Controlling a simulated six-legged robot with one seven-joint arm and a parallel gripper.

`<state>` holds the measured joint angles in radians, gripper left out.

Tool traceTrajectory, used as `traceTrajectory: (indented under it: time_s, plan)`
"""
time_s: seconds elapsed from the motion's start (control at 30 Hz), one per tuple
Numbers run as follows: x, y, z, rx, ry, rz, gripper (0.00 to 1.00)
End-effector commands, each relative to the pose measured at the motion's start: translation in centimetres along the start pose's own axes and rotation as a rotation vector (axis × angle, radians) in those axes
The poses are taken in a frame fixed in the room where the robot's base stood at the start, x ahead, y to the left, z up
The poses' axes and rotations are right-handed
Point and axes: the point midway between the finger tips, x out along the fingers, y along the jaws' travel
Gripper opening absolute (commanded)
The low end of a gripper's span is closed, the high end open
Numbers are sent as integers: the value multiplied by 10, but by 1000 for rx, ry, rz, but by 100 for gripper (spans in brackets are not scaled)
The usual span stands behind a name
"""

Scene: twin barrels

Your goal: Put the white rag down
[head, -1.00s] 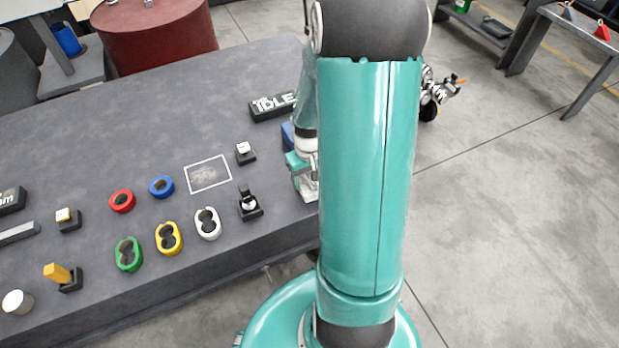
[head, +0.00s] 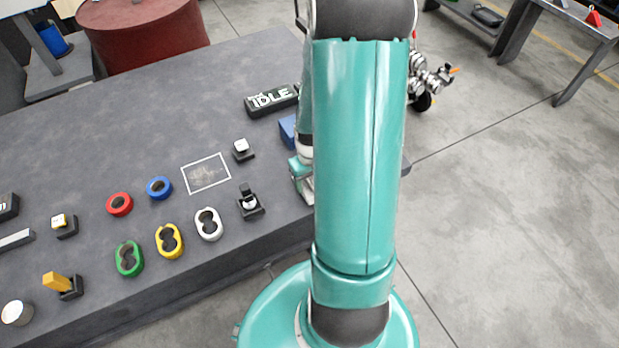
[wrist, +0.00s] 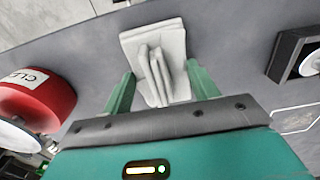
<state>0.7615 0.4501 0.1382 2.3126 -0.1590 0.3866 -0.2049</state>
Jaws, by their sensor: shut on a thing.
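The white rag (wrist: 158,62) shows in the wrist view as a folded white piece with a raised pinched ridge. My gripper (wrist: 160,88) has its two green fingers on either side of that ridge and is shut on the rag. The rag appears against the grey table top (wrist: 228,45); I cannot tell whether it touches it.
A black switch (head: 250,204) and a white-topped button (head: 242,150) stand left of my gripper. A blue block (head: 288,130) is behind it. Red, blue, green, yellow and white rings lie further left. A black IDLE sign (head: 271,100) stands at the back.

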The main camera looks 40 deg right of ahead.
Motion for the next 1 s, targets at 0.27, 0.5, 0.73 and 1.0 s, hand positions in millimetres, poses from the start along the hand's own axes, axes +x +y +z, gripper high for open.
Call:
traceTrajectory:
  time_s: [0.27, 0.5, 0.73, 1.0]
  plan:
    - [3, 1, 0, 1, 0, 0, 81]
    - [3, 1, -1, 1, 0, 0, 81]
    - [-15, 0, -3, 2, 4, 2, 81]
    - [-67, 0, -3, 1, 6, 3, 81]
